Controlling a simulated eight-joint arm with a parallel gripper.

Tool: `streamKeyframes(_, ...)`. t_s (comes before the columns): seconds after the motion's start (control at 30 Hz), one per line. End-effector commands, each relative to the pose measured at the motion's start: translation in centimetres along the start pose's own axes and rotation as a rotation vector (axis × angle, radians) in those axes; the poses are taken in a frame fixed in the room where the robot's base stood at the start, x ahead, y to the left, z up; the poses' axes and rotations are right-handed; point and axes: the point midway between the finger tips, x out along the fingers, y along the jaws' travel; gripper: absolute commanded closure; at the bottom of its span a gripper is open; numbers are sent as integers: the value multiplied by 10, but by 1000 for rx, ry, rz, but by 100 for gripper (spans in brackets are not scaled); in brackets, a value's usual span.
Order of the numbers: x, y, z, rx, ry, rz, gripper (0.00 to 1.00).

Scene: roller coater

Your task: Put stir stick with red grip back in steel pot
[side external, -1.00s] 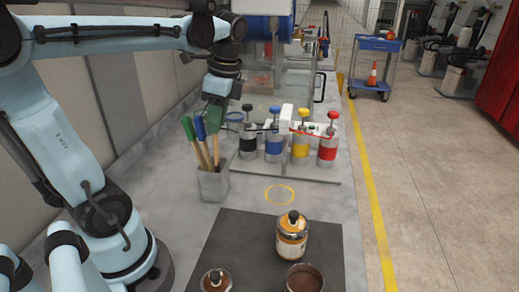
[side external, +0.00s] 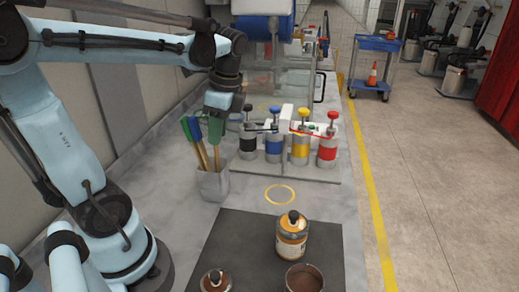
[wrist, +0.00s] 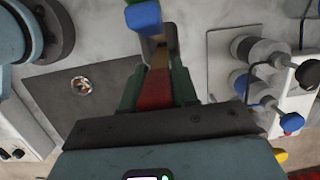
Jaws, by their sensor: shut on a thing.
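The steel pot (side external: 213,184) stands on the bench left of centre in the side view, with a green-grip stick (side external: 188,130) and a blue-grip stick (side external: 199,128) leaning in it. My gripper (side external: 214,132) is above the pot, close beside these grips. In the wrist view its green fingers (wrist: 158,90) are shut on the red grip (wrist: 155,90) of a stir stick. The wooden shaft runs down toward the pot. I cannot tell how deep its lower end is. The blue grip (wrist: 143,16) shows close by in the wrist view.
Several pumps with black, blue, yellow and red (side external: 327,148) tops stand on a plate right of the pot. A dark mat (side external: 240,235) in front holds an orange-labelled bottle (side external: 292,238) and open brown containers (side external: 304,278). The bench around the yellow ring (side external: 280,195) is clear.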

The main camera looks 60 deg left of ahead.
Motion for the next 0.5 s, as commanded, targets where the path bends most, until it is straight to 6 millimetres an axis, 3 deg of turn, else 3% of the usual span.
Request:
streamKeyframes(0.43, 6, 0, -1, 0, 0, 0, 100)
streamKeyframes(0.47, 6, 0, -1, 0, 0, 0, 68)
streamKeyframes(0.5, 6, 0, -1, 0, 0, 0, 62)
